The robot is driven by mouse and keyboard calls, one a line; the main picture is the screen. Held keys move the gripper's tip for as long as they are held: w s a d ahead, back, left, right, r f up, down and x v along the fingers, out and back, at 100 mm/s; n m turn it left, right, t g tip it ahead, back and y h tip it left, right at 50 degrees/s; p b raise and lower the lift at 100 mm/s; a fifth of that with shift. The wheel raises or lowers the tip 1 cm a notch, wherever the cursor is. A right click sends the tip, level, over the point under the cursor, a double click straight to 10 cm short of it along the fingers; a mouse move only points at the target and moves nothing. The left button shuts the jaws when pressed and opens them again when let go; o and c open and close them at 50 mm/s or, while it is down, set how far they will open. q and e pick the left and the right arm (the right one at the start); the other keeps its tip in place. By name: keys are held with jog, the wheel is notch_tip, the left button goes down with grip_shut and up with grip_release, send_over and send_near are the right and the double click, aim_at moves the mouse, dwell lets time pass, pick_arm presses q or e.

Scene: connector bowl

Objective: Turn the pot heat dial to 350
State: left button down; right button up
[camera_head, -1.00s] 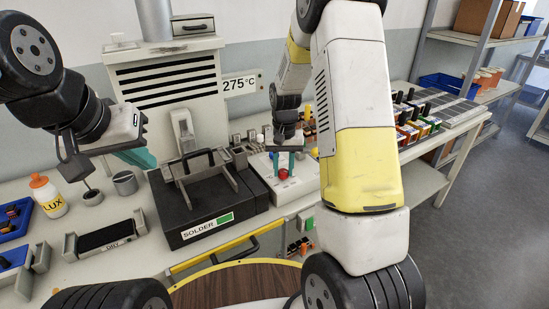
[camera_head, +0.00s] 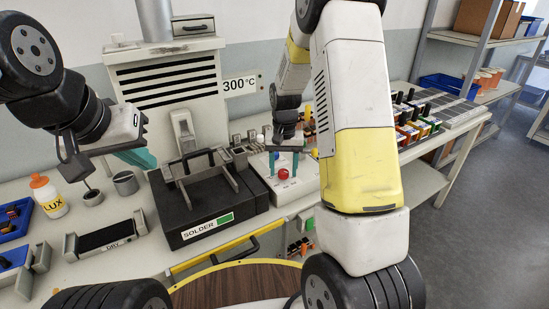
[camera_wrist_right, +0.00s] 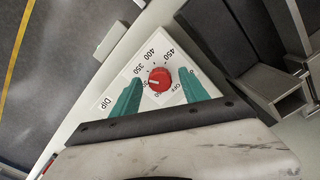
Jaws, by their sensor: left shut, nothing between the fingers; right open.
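The red heat dial (camera_head: 283,173) sits on a white control panel. In the right wrist view the dial (camera_wrist_right: 159,79) has a printed scale around it with 350, 400, 450 and OFF readable. Its pale mark points to the lower left, below 350; the number there is partly hidden by a finger. The display sign (camera_head: 240,85) reads 300°C. My right gripper (camera_head: 284,167) is open, with one teal finger on each side of the dial and visible gaps in the wrist view. My left gripper (camera_head: 146,160) is shut and empty, above the bench at left.
The black solder pot (camera_head: 215,215) stands left of the dial. A grey cup (camera_head: 125,183), a white bottle (camera_head: 48,196) and a dry tray (camera_head: 105,236) are further left. Several small tools stand right of the panel.

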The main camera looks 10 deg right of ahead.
aim_at(283, 171)
jog(key=shift+r, duration=0.1)
notch_tip(283, 171, up, 7)
jog(key=shift+r, duration=0.35)
jog(key=shift+s+r, duration=0.15)
jog(key=shift+r, duration=0.15)
jog(key=s+a+r+n+t+y, duration=0.1)
jog(key=s+r+t, duration=0.2)
jog(key=s+r, duration=0.5)
jog(key=s+a+r+n+t+y, duration=0.1)
jog(key=s+r+n+t, duration=0.1)
jog(key=s+r, duration=0.6)
jog(key=s+t, duration=0.1)
jog(key=s, duration=0.6)
jog(key=shift+s+a, duration=0.2)
jog(key=shift+s, duration=0.05)
